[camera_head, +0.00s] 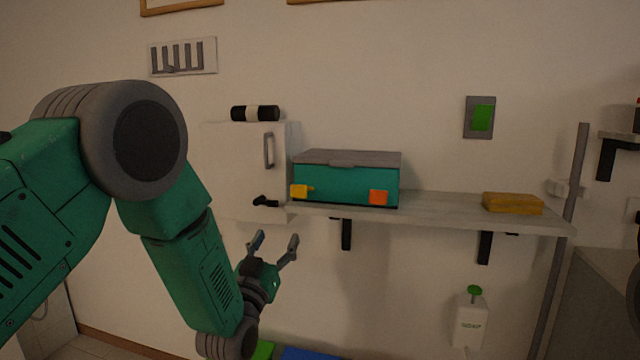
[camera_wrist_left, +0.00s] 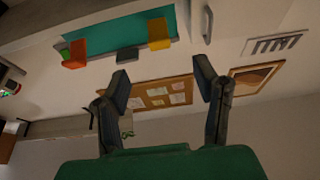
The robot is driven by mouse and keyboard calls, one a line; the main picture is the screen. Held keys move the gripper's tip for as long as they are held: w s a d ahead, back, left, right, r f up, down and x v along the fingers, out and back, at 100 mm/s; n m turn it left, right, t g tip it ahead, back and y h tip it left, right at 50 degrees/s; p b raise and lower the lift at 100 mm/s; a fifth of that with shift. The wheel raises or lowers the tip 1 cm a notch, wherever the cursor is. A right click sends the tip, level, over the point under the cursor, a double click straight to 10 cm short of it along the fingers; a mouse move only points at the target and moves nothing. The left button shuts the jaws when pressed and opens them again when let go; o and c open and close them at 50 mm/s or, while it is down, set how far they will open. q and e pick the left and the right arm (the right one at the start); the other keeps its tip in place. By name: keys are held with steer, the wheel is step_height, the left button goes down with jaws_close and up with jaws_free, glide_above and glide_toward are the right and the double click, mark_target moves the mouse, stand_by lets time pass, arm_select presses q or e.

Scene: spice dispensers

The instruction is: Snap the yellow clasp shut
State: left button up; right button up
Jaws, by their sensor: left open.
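The yellow clasp (camera_head: 300,191) is on the left of the front of a teal box (camera_head: 340,184) with a grey lid, which stands on the shelf. The orange clasp (camera_head: 378,198) is on the right of the same front. In the left wrist view the yellow clasp (camera_wrist_left: 158,34) and orange clasp (camera_wrist_left: 75,54) both stick out from the box front; how far the yellow one is turned is unclear. My left gripper (camera_head: 276,240) is open and empty, below the shelf and lower left of the yellow clasp, apart from it. My right gripper is not in view.
The shelf (camera_head: 440,208) has a yellow-brown block (camera_head: 512,203) at its right. A white cabinet (camera_head: 230,165) with a handle and a black knob adjoins the box's left. A black roll (camera_head: 255,113) lies on top. A soap bottle (camera_head: 470,318) is low at right.

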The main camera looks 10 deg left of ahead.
mark_target(297, 196)
arm_select(q)
steer(key=x, duration=0.9)
steer(key=r+b+x, duration=0.1)
steer(key=x, duration=0.4)
steer(key=shift+d+r, duration=0.2)
